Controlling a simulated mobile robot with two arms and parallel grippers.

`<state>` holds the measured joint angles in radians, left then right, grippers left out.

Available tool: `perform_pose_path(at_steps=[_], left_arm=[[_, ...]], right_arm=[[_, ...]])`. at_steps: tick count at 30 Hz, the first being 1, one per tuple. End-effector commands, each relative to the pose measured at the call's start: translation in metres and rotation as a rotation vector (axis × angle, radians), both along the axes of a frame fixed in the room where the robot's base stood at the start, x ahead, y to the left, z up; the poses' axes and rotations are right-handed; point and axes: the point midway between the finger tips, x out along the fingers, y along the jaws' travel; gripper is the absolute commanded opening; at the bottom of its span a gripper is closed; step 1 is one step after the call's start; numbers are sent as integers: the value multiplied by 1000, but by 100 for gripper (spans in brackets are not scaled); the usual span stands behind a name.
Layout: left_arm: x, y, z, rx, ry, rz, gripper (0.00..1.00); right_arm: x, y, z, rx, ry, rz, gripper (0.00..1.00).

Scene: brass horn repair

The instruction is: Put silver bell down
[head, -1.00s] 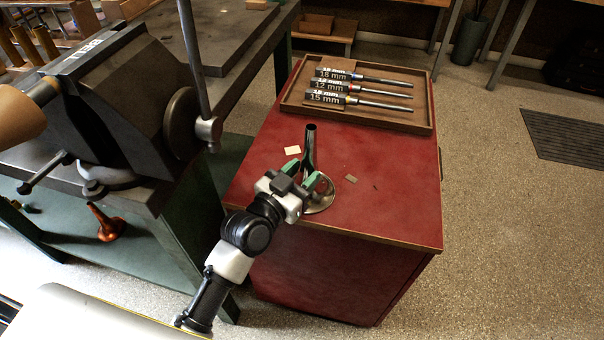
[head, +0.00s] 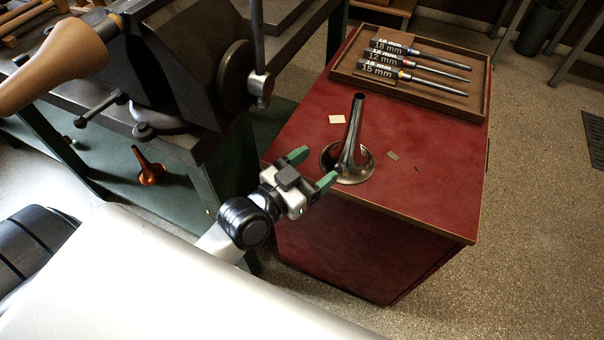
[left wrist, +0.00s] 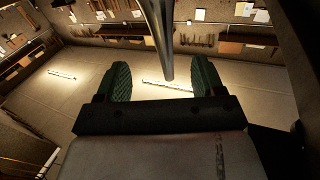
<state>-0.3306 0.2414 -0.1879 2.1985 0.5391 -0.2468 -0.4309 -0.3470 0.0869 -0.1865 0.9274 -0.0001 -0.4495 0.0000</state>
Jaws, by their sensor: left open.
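The silver bell (head: 350,145) stands upright on its flared rim on the red cabinet top (head: 430,205), its narrow tube pointing up. My left gripper (head: 312,168) is open, with its green fingers spread, just to the left and front of the bell and apart from its tube. One fingertip overlaps the edge of the flare in the head view, and I cannot tell if it touches. In the left wrist view the bell's tube (left wrist: 161,35) shows beyond and between the open fingers (left wrist: 163,82). My right gripper is not in view.
A wooden tray (head: 478,108) with several labelled mandrels sits at the back of the cabinet. A pale card (head: 337,119) and a small brown piece (head: 393,155) lie near the bell. A bench with a vise (head: 190,55) stands left; an orange bell (head: 148,168) is on its lower shelf.

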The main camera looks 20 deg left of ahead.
Motion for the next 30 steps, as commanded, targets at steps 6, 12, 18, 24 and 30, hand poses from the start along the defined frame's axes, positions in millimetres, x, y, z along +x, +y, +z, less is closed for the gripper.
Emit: perform_pose_path(at_steps=[6,12,18,24,30], left_arm=[[-27,11,-1,1,0,-1,68],[-32,13,0,0,-1,-1,68],[-27,16,-27,15,59,14,68],[-28,34,-167,98,378,85,68],[-102,55,-352,216,856,164,68]], right_arm=[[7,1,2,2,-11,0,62],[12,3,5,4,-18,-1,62],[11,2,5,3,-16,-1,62],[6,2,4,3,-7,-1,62],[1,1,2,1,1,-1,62]])
